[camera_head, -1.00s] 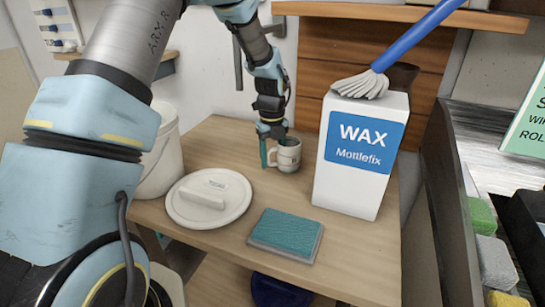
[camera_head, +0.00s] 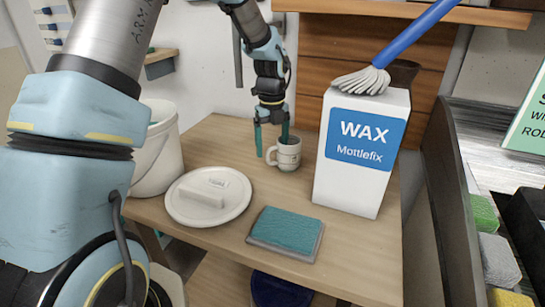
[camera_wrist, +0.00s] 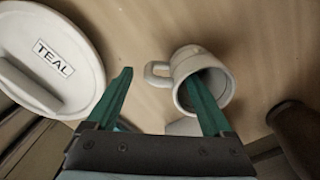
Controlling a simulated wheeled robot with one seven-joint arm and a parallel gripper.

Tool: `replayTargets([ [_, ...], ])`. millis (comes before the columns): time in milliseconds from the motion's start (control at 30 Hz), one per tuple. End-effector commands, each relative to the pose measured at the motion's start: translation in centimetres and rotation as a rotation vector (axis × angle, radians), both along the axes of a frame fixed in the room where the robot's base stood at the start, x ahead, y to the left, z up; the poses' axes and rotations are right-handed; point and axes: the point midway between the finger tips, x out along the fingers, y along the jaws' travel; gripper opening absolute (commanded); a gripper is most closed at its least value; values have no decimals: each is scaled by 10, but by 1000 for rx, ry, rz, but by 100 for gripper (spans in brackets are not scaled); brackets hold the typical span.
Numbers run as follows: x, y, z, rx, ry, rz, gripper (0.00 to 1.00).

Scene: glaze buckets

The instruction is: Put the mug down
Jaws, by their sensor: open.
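The pale mug (camera_head: 289,157) stands upright on the wooden table, left of the wax box. It also shows in the wrist view (camera_wrist: 187,57), with its handle to the left. My gripper (camera_head: 271,139) is open. Its two teal fingers (camera_wrist: 158,78) are spread apart. One finger reaches over or into the mug's mouth; how deep it goes I cannot tell. The other finger is outside the mug, left of the handle and apart from it.
A white lid labelled TEAL (camera_wrist: 75,35) lies left of the mug. A teal sponge block (camera_head: 285,233) lies in front. The tall WAX box (camera_head: 350,190) stands close right, with a blue-handled brush (camera_head: 415,38) above it. A white bucket (camera_head: 160,160) stands left.

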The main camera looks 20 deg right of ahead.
Motion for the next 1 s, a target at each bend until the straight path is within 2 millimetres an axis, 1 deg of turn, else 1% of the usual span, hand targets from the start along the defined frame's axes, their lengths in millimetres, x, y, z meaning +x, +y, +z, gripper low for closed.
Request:
replayTargets([
  [100,1,0,25,-4,-4,1,85],
  [200,1,0,46,-3,-4,1,85],
  [300,1,0,62,-3,-3,0,85],
  [400,1,1,74,-1,-2,0,85],
  [600,0,1,83,1,0,0,85],
  [1000,0,1,83,0,0,0,85],
])
